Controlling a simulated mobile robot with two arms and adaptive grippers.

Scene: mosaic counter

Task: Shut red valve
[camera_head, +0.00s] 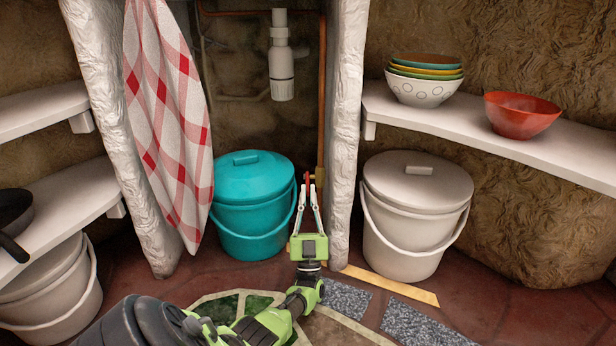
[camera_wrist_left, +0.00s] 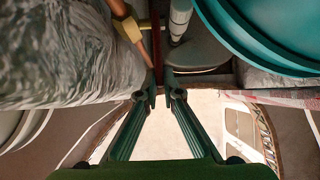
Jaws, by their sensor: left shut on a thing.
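The red valve (camera_head: 308,178) sits low on the copper pipe, beside the right white pillar in the head view. My left gripper (camera_head: 308,190) reaches up to it from below, its fingers closed around the red handle. In the left wrist view the handle shows as a thin dark red bar (camera_wrist_left: 156,45) running down between the fingertips (camera_wrist_left: 160,95). A brass-coloured fitting (camera_wrist_left: 128,28) joins the copper pipe next to it. The handle's exact angle is hard to tell because the fingers cover part of it. My right gripper is not in view.
A teal lidded bucket (camera_head: 253,190) stands close on the left of the gripper. The white pillar (camera_head: 347,130) is close on its right, with a white bucket (camera_head: 415,215) beyond. A checked cloth (camera_head: 165,110) hangs at the left. A white drain pipe (camera_head: 281,70) hangs above.

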